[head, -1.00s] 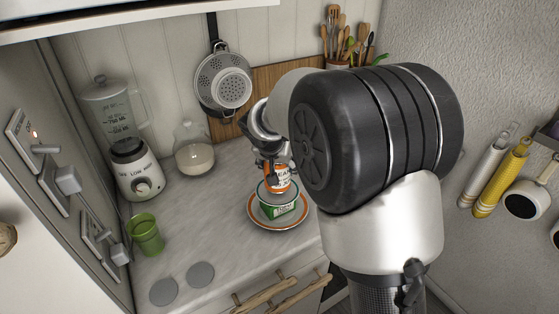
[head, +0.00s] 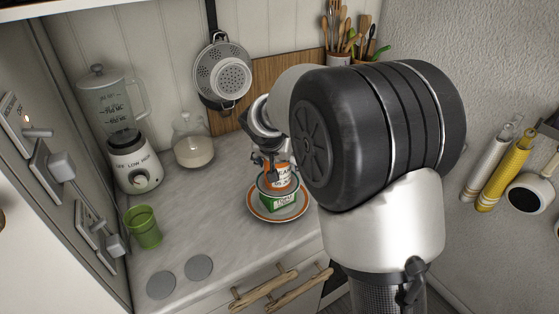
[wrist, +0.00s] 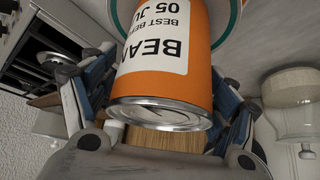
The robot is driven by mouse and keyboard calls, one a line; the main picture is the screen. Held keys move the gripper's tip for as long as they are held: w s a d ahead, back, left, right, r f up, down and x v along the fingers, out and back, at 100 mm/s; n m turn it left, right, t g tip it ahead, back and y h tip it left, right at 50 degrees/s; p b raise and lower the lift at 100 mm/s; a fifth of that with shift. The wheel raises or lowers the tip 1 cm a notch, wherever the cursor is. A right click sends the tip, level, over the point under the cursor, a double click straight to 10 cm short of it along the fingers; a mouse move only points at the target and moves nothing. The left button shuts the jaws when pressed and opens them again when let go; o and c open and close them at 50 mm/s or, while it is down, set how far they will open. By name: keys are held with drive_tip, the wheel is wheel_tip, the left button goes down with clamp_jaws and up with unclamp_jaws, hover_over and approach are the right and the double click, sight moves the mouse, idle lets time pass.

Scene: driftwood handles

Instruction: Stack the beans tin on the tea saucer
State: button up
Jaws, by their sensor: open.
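The orange beans tin (head: 281,177) with a white label stands upright, its base at a small white saucer with a green-teal rim (head: 262,187). In the wrist view the beans tin (wrist: 170,75) fills the middle, its metal top nearest the camera, and the saucer's teal rim (wrist: 232,22) shows behind its base. The saucer rests on a green box (head: 281,203), which stands on an orange-rimmed plate (head: 262,212). My gripper (head: 272,170) is open around the tin's upper part; its fingers (wrist: 160,105) show on either side of the tin. Their contact with it is hard to judge.
A glass jar (head: 194,150) and a blender (head: 135,165) stand to the left on the worktop. A green cup (head: 145,230) and two grey discs (head: 199,268) lie front left. A utensil pot (head: 340,59) is at the back. The worktop's middle left is clear.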

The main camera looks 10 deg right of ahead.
drive_tip(key=shift+s, duration=0.1)
drive_tip(key=v, duration=1.2)
drive_tip(key=s+d+r+n+y, duration=0.1)
drive_tip(key=s+d+r+n, duration=0.15)
drive_tip(key=s, duration=1.35)
drive_tip(key=s+f+n+y, duration=0.1)
drive_tip(key=s+f, duration=0.1)
drive_tip(key=s, duration=0.6)
drive_tip(key=s+f+n+g+y, duration=0.1)
drive_tip(key=s+f+n, duration=0.1)
drive_tip(key=s, duration=0.6)
drive_tip(key=shift+f, duration=0.75)
drive_tip(key=shift+a, duration=0.1)
